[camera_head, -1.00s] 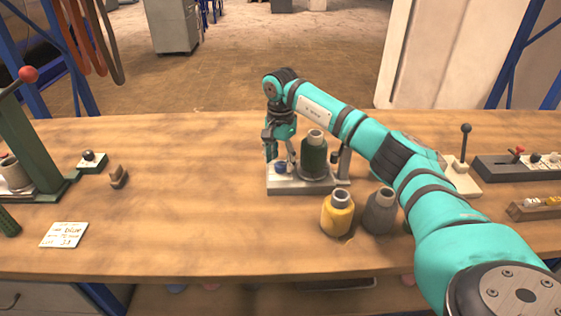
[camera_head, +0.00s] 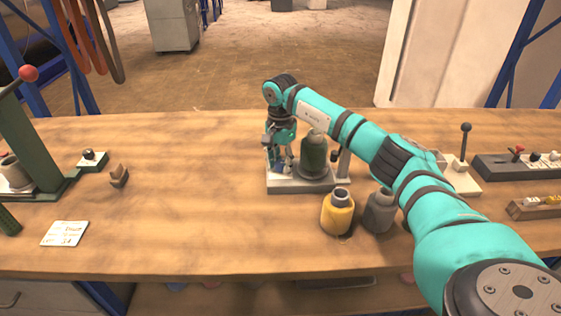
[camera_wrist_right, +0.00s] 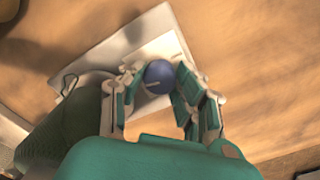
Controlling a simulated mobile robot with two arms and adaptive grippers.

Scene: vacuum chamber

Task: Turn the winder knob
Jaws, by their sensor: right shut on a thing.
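The winder (camera_head: 295,186) is a light plate on the bench holding a dark green spool (camera_head: 314,157). Its blue knob (camera_wrist_right: 159,77) is a round cap with a pale line mark, at the plate's left end. My right gripper (camera_head: 277,166) points down over that end, and its fingers are closed around the knob. In the right wrist view the right gripper's fingertips (camera_wrist_right: 158,75) sit on both sides of the knob. The spool shows at lower left there (camera_wrist_right: 62,135). In the head view the knob is mostly hidden by the fingers. My left gripper is not in view.
A green lever press (camera_head: 32,150) and a card (camera_head: 65,233) are at left. The bench between the card and the winder is clear.

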